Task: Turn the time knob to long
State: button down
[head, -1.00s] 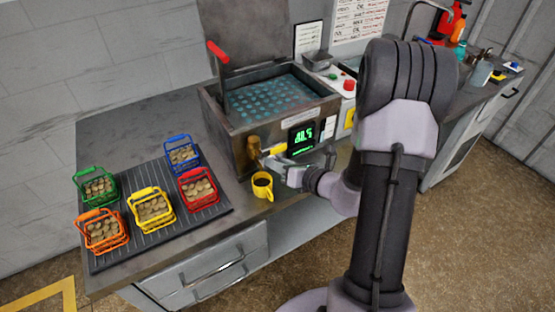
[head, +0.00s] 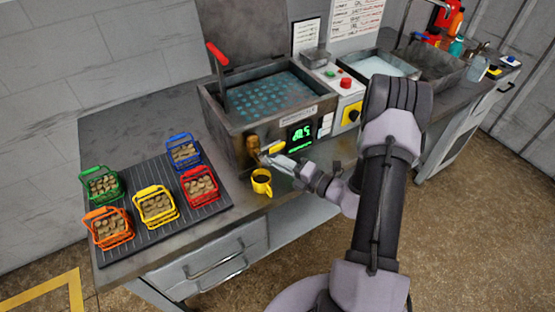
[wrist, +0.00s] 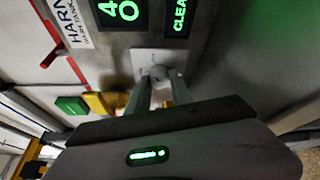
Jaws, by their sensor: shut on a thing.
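The knob itself is hidden there.
Several coloured baskets stand on a dark mat (head: 113,250) at left.

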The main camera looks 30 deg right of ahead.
jog(key=shift+m, duration=0.6)
jog(key=c, duration=1.1)
grip_release()
jog(key=shift+c, duration=0.2)
jog(key=p+v, duration=0.3)
jog(key=v, duration=1.4)
jog(key=shift+s+f, duration=0.15)
jog(key=shift+f, duration=0.2)
